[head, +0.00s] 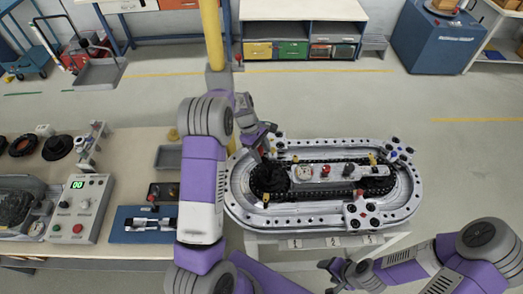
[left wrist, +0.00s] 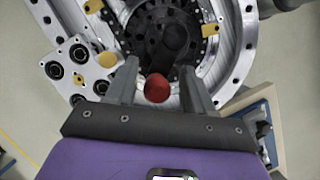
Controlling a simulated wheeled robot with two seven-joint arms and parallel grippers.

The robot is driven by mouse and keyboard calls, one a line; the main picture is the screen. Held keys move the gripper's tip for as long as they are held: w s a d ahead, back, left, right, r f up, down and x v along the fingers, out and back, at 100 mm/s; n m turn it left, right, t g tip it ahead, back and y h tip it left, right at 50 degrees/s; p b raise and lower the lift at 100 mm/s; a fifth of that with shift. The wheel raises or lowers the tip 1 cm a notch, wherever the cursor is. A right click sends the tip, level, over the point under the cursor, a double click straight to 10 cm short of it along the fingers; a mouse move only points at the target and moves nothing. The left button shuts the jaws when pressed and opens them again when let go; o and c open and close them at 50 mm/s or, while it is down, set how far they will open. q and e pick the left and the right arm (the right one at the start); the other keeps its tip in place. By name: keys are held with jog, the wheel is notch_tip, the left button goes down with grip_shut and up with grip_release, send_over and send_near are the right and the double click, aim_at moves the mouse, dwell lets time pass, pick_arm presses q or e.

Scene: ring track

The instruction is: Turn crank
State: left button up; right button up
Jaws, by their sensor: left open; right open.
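The oval ring track (head: 395,215) stands on a pale stand, with a dark toothed wheel (head: 270,178) inside its left end. In the left wrist view a dark crank arm (left wrist: 174,42) lies over this wheel and ends in a red ball knob (left wrist: 157,88). My left gripper (head: 262,148) reaches over the far left end of the track. Its open fingers (left wrist: 157,80) stand on both sides of the red knob; I cannot tell whether they touch it. My right gripper (head: 338,270) is open and empty, in front of the track and apart from it.
A bench on the left holds a control box (head: 82,205) with a green display and a blue plate (head: 130,225). A yellow post (head: 212,35) rises behind my left arm. Plates with black sockets (head: 361,213) sit on the track's edge. The floor right of the track is clear.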

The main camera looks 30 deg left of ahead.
pick_arm(q)
jog(key=shift+w+f, duration=0.1)
jog(key=shift+c, duration=1)
grip_shut()
jog(key=shift+s+a+n+t, duration=0.15)
jog(key=shift+s+n+t, duration=0.4)
jog(key=shift+n, duration=0.65)
jog(key=shift+s+n+t+p, duration=0.2)
jog(key=shift+s+n, duration=0.1)
jog(key=shift+n, duration=0.35)
jog(key=shift+s+n+t+p, duration=0.15)
jog(key=shift+s+n+p, duration=0.1)
jog(key=shift+n, duration=0.4)
jog(key=shift+o, duration=1)
grip_release()
